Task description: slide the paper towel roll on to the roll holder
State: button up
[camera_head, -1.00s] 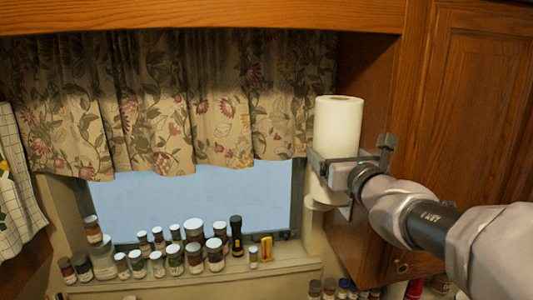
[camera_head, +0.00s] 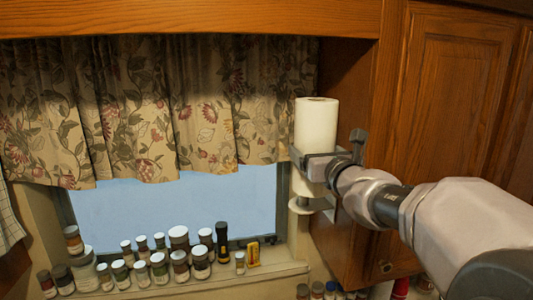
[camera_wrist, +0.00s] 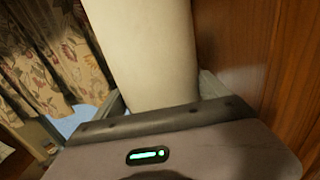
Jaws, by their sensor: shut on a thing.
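The white paper towel roll (camera_head: 316,125) stands upright in front of the cabinet side, right of the window. My gripper (camera_head: 314,166) is shut around its lower part; the jaws also show at either side of the roll in the wrist view (camera_wrist: 162,98). The roll's pale side (camera_wrist: 150,50) fills the middle of that view. Below the roll is a pale round disc (camera_head: 309,206), apparently the roll holder's base, by the cabinet side. Its post is not visible. The gripper partly hides the roll's lower end, so I cannot tell whether the roll is around the post.
The wooden cabinet (camera_head: 440,130) is close on the right, also in the wrist view (camera_wrist: 240,50). A floral curtain (camera_head: 150,110) hangs to the left. More jars are below the cabinet.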

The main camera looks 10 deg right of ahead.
aim_at(327, 193)
jog(key=shift+w+d+p, duration=0.8)
jog(key=shift+w+d, duration=0.25)
jog(key=shift+w, duration=3.55)
notch_tip(327, 193, down, 9)
jog(key=b, duration=1)
jog(key=shift+w+f, duration=0.1)
jog(key=shift+f, duration=0.05)
jog(key=o, duration=1.3)
jog(key=shift+o, duration=0.2)
jog(key=s+b, duration=0.3)
jog(key=s, duration=1.4)
jog(key=shift+s, duration=0.25)
